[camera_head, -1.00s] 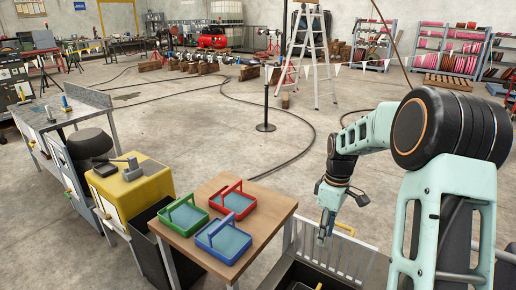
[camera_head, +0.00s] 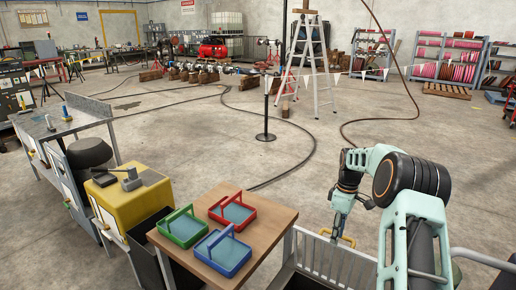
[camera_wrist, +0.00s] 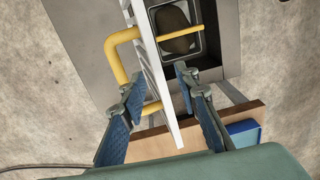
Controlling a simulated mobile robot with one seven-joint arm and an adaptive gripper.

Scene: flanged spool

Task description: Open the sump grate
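The sump grate (camera_head: 335,262) is a pale barred panel standing raised on edge beside the table in the head view. It has a yellow handle (camera_head: 345,240) on its upper part. In the wrist view the grate (camera_wrist: 160,75) appears nearly edge-on, with the yellow handle (camera_wrist: 124,52) on its left. My gripper (camera_wrist: 163,90) is open, its two blue-padded fingers apart on either side of the grate's edge; contact cannot be told. In the head view my gripper (camera_head: 334,236) is at the grate's top. The sump opening (camera_wrist: 215,62) shows dark beyond the grate, with a dark rounded thing inside.
A wooden table (camera_head: 265,235) with red, green and blue trays stands just left of the grate. A yellow cabinet (camera_head: 140,205) is farther left. A black post (camera_head: 266,115) and a stepladder (camera_head: 311,65) stand behind. The floor beyond the grate is open, crossed by dark cables.

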